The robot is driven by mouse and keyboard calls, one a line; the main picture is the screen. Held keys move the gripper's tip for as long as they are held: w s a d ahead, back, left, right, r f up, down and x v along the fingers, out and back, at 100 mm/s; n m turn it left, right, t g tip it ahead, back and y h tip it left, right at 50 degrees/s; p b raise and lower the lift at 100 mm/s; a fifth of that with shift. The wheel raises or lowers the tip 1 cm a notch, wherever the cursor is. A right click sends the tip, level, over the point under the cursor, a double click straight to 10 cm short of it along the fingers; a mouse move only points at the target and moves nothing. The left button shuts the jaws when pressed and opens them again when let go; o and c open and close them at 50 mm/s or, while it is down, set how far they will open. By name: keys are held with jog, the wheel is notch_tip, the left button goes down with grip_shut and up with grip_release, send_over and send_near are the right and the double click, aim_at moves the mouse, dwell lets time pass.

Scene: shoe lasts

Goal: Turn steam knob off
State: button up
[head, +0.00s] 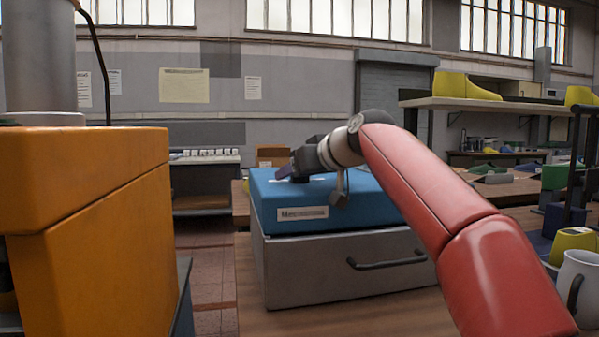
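No steam knob can be made out for certain. A box with a blue top (266,198) and a grey lower body (305,277) stands on the wooden table, with a small label on its front and a dark bar handle (387,260). My red arm reaches in from the lower right. My gripper (298,174) is low over the blue top, pointing left; contact cannot be told. Its fingers are small and dark, and their opening is unclear. A small purple piece (284,172) shows by the fingertips. My wrist hides part of the blue top.
A large orange cabinet (95,230) fills the left side. A white mug (577,288) and a yellow block (571,245) stand at the right edge. A shelf with yellow lasts (480,103) is at the back right. Bare table (395,318) shows before the box.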

jog(key=b+v, duration=0.1)
jog(key=v, duration=0.6)
jog(key=shift+s+d+r+b, duration=0.1)
jog(key=shift+s+d+b, duration=0.15)
jog(key=shift+s+b, duration=0.1)
